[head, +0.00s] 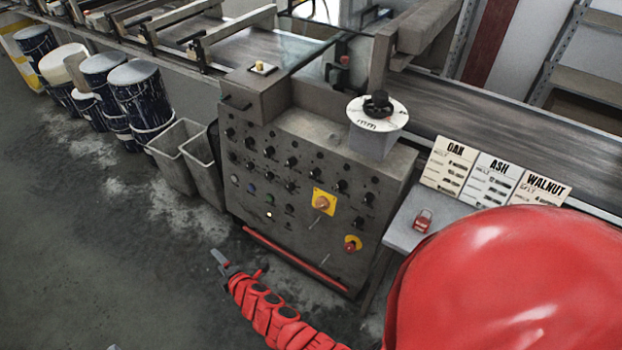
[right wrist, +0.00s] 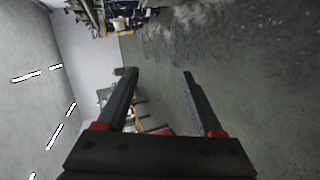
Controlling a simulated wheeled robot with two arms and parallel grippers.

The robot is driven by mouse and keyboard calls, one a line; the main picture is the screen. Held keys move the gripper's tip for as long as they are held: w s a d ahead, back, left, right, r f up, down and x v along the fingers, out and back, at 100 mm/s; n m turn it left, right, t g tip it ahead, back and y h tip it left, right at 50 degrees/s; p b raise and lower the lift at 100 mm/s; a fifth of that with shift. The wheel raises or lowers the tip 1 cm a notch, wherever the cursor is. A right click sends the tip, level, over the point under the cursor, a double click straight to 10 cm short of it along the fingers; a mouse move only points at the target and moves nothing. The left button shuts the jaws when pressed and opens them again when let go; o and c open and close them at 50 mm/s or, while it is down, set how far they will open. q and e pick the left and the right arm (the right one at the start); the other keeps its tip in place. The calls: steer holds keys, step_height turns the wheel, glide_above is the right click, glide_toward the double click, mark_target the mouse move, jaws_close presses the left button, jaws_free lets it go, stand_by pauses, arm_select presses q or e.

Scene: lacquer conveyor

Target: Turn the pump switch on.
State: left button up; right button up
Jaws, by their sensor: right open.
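The grey control panel (head: 285,170) stands in front of the conveyor in the head view. It carries rows of small black switches (head: 270,152), a row of coloured buttons, a yellow plate with an orange rotary switch (head: 322,202), and a red knob on a yellow ring (head: 351,244). The labels are too small to read, so I cannot tell which one is the pump switch. My right gripper (head: 234,264) is low in front of the panel's lower left, apart from it. In the right wrist view its jaws (right wrist: 158,75) are open and empty. My left gripper is not seen.
A red rail (head: 295,261) runs along the panel's foot. A box with a dial (head: 376,125) sits on top. A red padlock (head: 423,220) lies on the side shelf below cards marked OAK, ASH, WALNUT. Grey bins (head: 175,155) and paint drums stand left. The floor in front is clear.

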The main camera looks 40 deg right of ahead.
steer(key=w+d+f+n+g+h, duration=0.1)
steer(key=d+f+g+h, duration=0.15)
steer(key=d+h, duration=0.2)
steer(key=n+g+h, duration=0.1)
steer(key=g+h, duration=0.3)
steer(key=h, duration=1)
glide_toward(313, 176)
steer(key=shift+t, duration=0.25)
steer(key=b+x, duration=0.2)
steer(key=x, duration=0.7)
steer(key=shift+d+f, duration=0.1)
steer(key=shift+d, duration=0.05)
jaws_close()
